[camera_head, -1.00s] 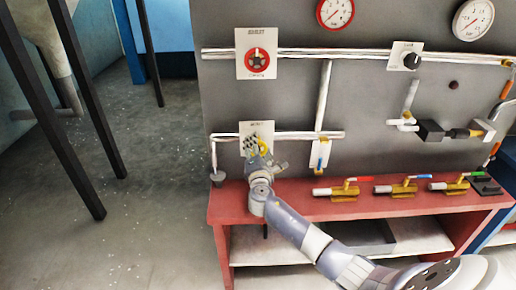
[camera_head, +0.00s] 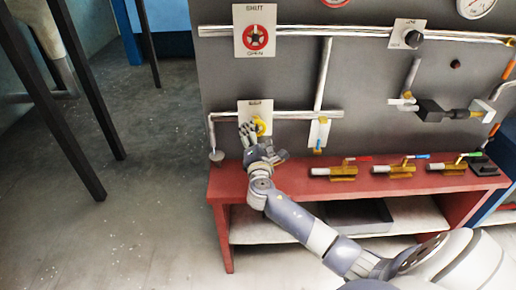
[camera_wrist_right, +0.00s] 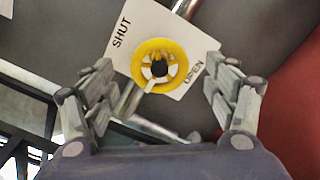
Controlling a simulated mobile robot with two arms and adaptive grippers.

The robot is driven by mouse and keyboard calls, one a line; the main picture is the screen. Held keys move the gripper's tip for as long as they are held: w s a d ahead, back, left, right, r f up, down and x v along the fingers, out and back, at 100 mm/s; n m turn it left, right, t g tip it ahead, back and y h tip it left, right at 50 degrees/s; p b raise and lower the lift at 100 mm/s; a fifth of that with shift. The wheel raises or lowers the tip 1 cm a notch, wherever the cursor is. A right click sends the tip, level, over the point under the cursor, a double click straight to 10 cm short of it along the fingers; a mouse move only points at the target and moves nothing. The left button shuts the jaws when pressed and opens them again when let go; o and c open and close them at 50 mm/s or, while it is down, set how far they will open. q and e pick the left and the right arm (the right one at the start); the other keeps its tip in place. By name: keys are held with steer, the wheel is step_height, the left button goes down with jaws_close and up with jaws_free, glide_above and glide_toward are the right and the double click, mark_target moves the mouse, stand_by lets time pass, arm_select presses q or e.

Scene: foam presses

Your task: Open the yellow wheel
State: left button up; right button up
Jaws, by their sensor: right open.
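The yellow wheel (camera_head: 260,126) is mounted on a white plate (camera_head: 256,106) on the grey panel, partly hidden behind my right gripper in the head view. In the right wrist view the yellow wheel (camera_wrist_right: 160,65) shows whole, with a dark hub and a pale pointer toward the lower left. Its plate reads SHUT at the upper left and OPEN at the lower right. My right gripper (camera_head: 248,134) is in front of the wheel. In the right wrist view its fingers (camera_wrist_right: 160,85) are open, one on each side of the wheel, apart from it. My left gripper is not in view.
A red wheel (camera_head: 256,38) is higher on the panel. A black knob (camera_head: 413,39) is at the upper right. Several small valves, one with a red handle (camera_head: 343,171), lie on the red bench (camera_head: 440,194). The floor at left is clear, except for dark posts.

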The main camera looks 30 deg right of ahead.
steer(key=v, duration=0.7)
stand_by(0.3)
steer(key=s+a+f+m+g+y, duration=0.1)
steer(key=s+f+g+y, duration=0.15)
steer(key=f, duration=0.95)
steer(key=s+a+f+m+g+y, duration=0.1)
steer(key=s+f+g, duration=0.15)
steer(key=f, duration=0.85)
steer(key=s+a+f+m+g+y, duration=0.1)
steer(key=s+f+m+g, duration=0.1)
steer(key=s+f, duration=0.5)
steer(key=s+a+f+m+g+y, duration=0.15)
steer(key=s+f, duration=0.25)
steer(key=f, duration=0.5)
steer(key=s+a+f+m+g+y, duration=0.1)
steer(key=s+f, duration=0.4)
steer(key=s, duration=0.6)
steer(key=s+a+f+m+g+y, duration=0.1)
steer(key=s+a+f+m+g, duration=0.2)
steer(key=s, duration=0.9)
steer(key=s+a+f+m+g+y, duration=0.1)
steer(key=s+a+f+m+g, duration=0.1)
steer(key=s+a+f+m, duration=0.3)
steer(key=s+f+m, duration=0.1)
steer(key=s+f, duration=0.3)
steer(key=s, duration=0.3)
steer(key=shift+f, duration=0.25)
